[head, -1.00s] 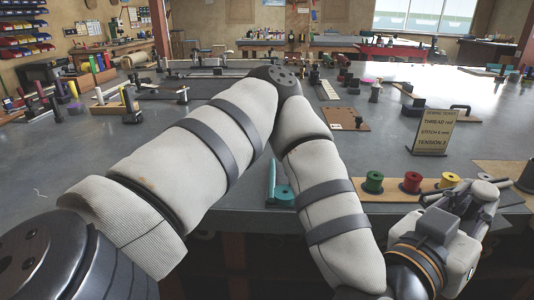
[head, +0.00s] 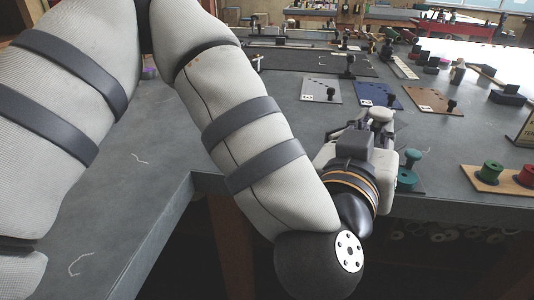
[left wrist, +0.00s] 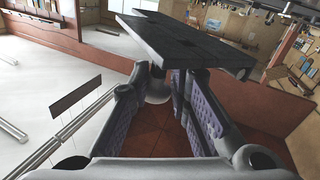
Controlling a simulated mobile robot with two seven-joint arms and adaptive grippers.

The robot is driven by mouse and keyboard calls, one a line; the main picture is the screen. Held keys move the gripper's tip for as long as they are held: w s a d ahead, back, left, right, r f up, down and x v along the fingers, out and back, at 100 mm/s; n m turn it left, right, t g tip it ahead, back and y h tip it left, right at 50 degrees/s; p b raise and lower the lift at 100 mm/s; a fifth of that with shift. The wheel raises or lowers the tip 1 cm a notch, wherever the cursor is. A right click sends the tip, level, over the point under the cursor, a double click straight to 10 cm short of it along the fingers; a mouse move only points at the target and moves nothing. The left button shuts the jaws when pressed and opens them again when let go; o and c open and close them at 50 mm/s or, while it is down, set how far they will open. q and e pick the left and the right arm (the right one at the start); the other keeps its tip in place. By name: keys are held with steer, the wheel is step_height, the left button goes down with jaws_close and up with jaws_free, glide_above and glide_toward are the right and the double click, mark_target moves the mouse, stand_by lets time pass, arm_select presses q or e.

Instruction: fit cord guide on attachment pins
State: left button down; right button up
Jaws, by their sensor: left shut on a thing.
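My left gripper (head: 380,118) is above the bench's front edge, left of the thread spools. In the left wrist view (left wrist: 176,82) its purple-padded fingers are close together on a dark flat piece (left wrist: 190,45), held tilted beyond the fingertips. I cannot tell for certain that this is the cord guide; the gripper mostly hides it in the head view. Behind the gripper stand a grey board (head: 318,92), a blue board (head: 372,94) and a brown board (head: 425,98), each with a dark knob. Attachment pins cannot be made out. My right gripper is not in view.
A teal spool-like piece (head: 406,180) stands just right of my left wrist. A sign (head: 526,130) stands at the right edge.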

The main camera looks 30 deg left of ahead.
arm_select(q)
steer(key=w+a+f, duration=0.2)
steer(key=a+f, duration=0.1)
steer(key=w+a+f+b, duration=0.1)
steer(key=w+a+f, duration=0.1)
steer(key=a, duration=0.2)
steer(key=w+a+f+b, duration=0.1)
steer(key=w+a+f, duration=0.2)
steer(key=shift+w+a+f, duration=0.1)
steer(key=shift+a+f, duration=0.1)
steer(key=shift+f, duration=0.1)
steer(key=shift+w+a+f+b, duration=0.2)
steer(key=shift+a+f+b, duration=0.05)
steer(key=shift+b, duration=0.1)
steer(key=f, duration=0.2)
steer(key=f+b, duration=0.1)
steer(key=f, duration=0.1)
steer(key=shift+w+a, duration=0.3)
steer(key=shift+a, duration=0.1)
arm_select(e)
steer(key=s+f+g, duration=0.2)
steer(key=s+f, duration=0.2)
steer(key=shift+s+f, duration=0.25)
arm_select(q)
steer(key=shift+r, duration=0.1)
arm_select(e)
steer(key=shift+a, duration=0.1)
arm_select(q)
steer(key=c, duration=1.5)
jaws_free()
